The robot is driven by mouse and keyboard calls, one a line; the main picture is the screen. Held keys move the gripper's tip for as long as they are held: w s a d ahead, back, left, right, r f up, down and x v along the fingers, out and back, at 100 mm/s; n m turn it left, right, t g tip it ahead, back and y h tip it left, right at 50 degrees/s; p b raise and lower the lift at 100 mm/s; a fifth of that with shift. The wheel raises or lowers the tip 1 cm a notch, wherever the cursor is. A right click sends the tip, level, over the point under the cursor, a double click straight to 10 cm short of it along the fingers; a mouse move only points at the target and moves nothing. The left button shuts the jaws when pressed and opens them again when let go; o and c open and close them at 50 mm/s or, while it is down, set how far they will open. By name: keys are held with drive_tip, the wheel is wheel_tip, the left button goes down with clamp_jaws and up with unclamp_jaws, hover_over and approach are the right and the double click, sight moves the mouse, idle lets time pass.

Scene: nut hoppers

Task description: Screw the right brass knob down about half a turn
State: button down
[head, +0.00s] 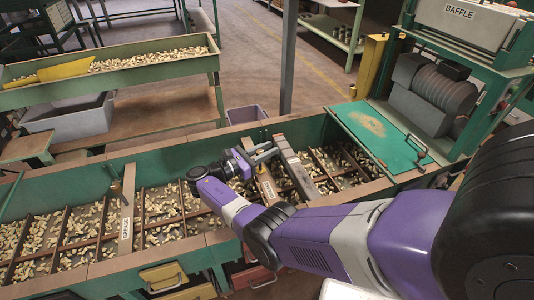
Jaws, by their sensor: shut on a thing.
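My gripper (263,154) reaches over the right part of the long green hopper (97,271), beside a grey slanted bar. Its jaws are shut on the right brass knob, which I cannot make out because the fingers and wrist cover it. A labelled wooden crosspiece (268,188) lies just below the gripper. The left brass knob (117,187) stands free on the other labelled crosspiece (126,215), at the hopper's left part. How far the right knob is screwed down cannot be seen.
Nuts fill the hopper's divided compartments. A green lid (377,137) and a machine marked BAFFLE (460,14) stand at the right. A nut tray with a yellow scoop (51,73) is at the back left. A grey post (288,57) rises behind the gripper.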

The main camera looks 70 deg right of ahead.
idle(0.4)
drive_tip(key=c, duration=1.2)
unclamp_jaws()
drive_tip(key=shift+v, duration=3.9)
